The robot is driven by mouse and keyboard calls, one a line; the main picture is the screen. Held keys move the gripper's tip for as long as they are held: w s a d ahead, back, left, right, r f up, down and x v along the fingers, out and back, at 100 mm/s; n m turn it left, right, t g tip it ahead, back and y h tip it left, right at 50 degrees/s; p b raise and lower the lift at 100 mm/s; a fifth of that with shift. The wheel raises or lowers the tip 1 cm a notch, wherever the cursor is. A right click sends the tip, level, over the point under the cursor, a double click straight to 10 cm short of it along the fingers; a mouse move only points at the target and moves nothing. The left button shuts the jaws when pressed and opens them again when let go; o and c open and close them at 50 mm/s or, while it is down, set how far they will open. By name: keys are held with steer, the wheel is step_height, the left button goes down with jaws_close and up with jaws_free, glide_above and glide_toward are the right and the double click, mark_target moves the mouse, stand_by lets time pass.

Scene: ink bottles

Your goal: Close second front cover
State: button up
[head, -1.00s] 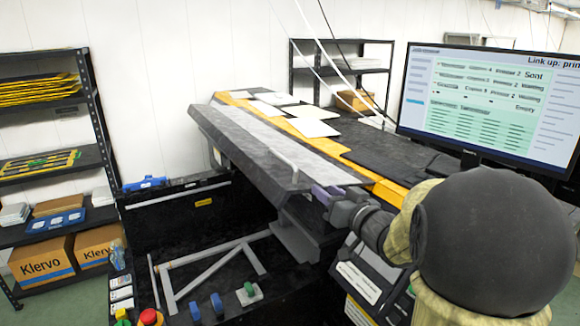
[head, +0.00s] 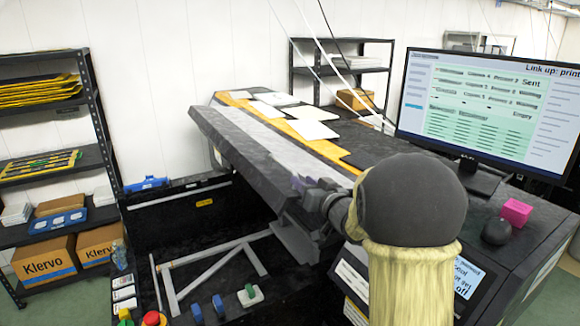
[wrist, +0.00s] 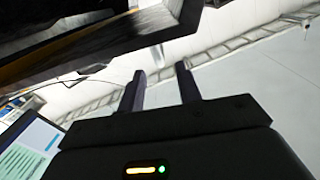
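The long grey front cover (head: 240,148) of the printer is raised and tilted along the machine's front, above the open dark bay. Whether it is one cover or two is unclear. My gripper (head: 300,184) is at the cover's right end, near its lower edge, partly hidden by my own arm. In the wrist view, my gripper's two fingers (wrist: 162,88) stand apart with nothing between them. A dark and grey edge, probably the cover (wrist: 110,45), crosses above the fingers. Contact with it cannot be told.
The open bay holds a white frame (head: 215,265) and blue knobs (head: 207,306). A red button (head: 153,318) is at its near left. A monitor (head: 490,105), pink block (head: 515,212) and dark mouse-like object (head: 496,231) are at right. Shelves (head: 50,150) stand left.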

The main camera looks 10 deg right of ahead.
mark_target(294, 174)
steer(key=p+x, duration=0.2)
steer(key=x, duration=0.6)
steer(key=shift+p, duration=0.4)
jaws_close()
steer(key=shift+f, duration=0.1)
